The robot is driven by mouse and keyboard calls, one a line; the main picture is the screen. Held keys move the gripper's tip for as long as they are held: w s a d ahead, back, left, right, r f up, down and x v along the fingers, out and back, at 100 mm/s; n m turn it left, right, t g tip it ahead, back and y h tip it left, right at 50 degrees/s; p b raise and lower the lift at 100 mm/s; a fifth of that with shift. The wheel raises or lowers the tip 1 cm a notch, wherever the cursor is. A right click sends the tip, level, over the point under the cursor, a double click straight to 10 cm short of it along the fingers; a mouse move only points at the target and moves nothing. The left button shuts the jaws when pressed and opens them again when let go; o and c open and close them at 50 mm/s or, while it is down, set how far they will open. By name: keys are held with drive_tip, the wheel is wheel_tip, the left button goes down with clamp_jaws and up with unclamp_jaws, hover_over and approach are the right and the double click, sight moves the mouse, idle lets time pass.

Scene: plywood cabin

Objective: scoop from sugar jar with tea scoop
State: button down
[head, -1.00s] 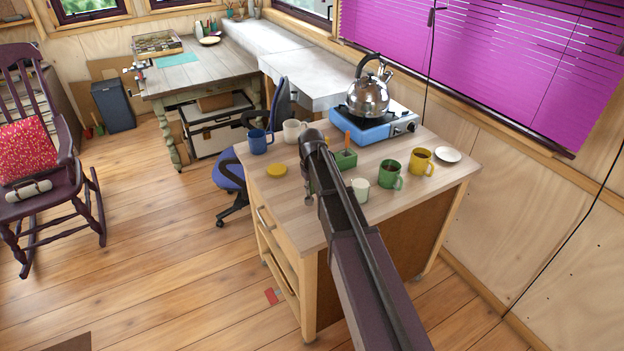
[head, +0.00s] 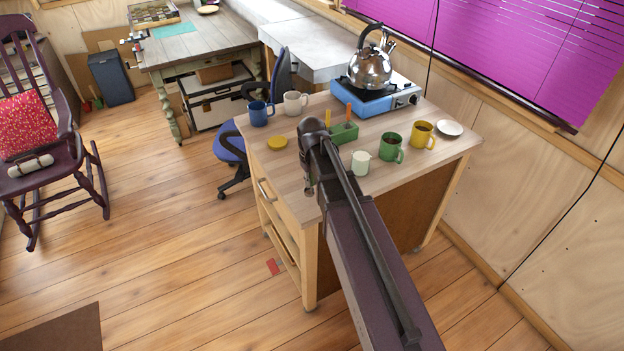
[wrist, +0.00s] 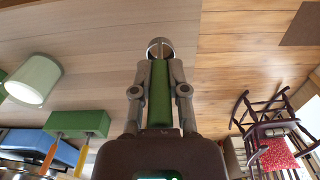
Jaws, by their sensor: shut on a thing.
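My gripper (wrist: 162,68) is shut on the green handle (wrist: 160,100) of the tea scoop. The scoop's round metal bowl (wrist: 159,47) sticks out past the fingertips in the wrist view. In the head view my arm hides most of the gripper and scoop, near the worktop's left front edge. A small cream jar (head: 361,163), which looks like the sugar jar, stands open right of my arm. It also shows at the left of the wrist view (wrist: 36,76), apart from the gripper. Its contents are not clear.
A green holder (head: 345,132) with orange and yellow handles stands behind the jar. A green mug (head: 391,149), yellow mug (head: 422,136) and white saucer (head: 450,128) are to the right. A yellow lid (head: 277,142) lies left. The kettle (head: 370,70) sits on the blue stove (head: 385,98).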

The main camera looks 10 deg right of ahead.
idle(0.3)
drive_tip(key=shift+f+b, duration=0.9)
drive_tip(key=shift+r, duration=0.1)
